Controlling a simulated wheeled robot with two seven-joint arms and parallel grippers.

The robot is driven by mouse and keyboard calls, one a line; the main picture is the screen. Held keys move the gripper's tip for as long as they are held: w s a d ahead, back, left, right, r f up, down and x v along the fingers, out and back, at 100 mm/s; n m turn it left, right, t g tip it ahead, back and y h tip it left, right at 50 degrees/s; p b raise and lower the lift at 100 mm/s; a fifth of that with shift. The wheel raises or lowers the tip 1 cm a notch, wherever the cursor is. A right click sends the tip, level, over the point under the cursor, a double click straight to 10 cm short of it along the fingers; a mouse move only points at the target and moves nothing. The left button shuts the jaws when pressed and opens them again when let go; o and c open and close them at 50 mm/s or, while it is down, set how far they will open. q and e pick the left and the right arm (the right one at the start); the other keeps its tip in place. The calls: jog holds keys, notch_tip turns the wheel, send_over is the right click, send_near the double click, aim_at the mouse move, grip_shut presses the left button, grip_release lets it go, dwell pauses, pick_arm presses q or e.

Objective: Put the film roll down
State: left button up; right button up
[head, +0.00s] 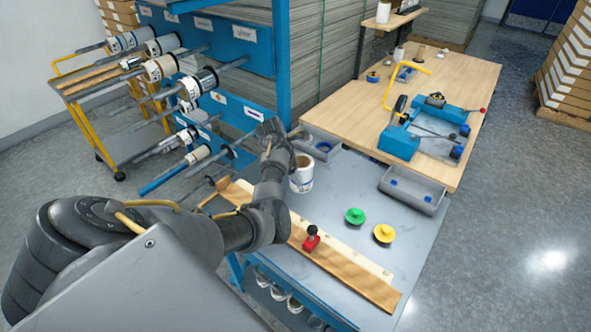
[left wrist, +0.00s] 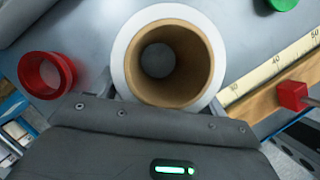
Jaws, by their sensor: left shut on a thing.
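The film roll (head: 301,180) is a white cylinder with some blue print, upright over the grey tabletop (head: 340,225) near its back left. In the left wrist view the roll (left wrist: 120,52) shows end-on, with a thick brown core and a grey surface visible through its hole. My left gripper (head: 292,158) is shut on the roll, from its back left side. Its fingers are mostly hidden by the roll and my wrist. I cannot tell whether the roll's bottom touches the table. My right gripper is not in view.
A wooden ruler strip (head: 345,268) with a red slider (head: 311,238) runs along the table's front. Green (head: 355,215) and yellow (head: 383,233) knobbed discs lie right of the roll. A red ring (left wrist: 46,74) is beside it. Grey bins (head: 412,190) and a roll rack (head: 235,105) stand nearby.

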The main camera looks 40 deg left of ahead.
pick_arm(q)
jog(key=o, duration=1.2)
jog(key=p+v, duration=0.2)
jog(key=v, duration=1)
jog(key=shift+p, duration=0.3)
jog(key=shift+s, duration=0.1)
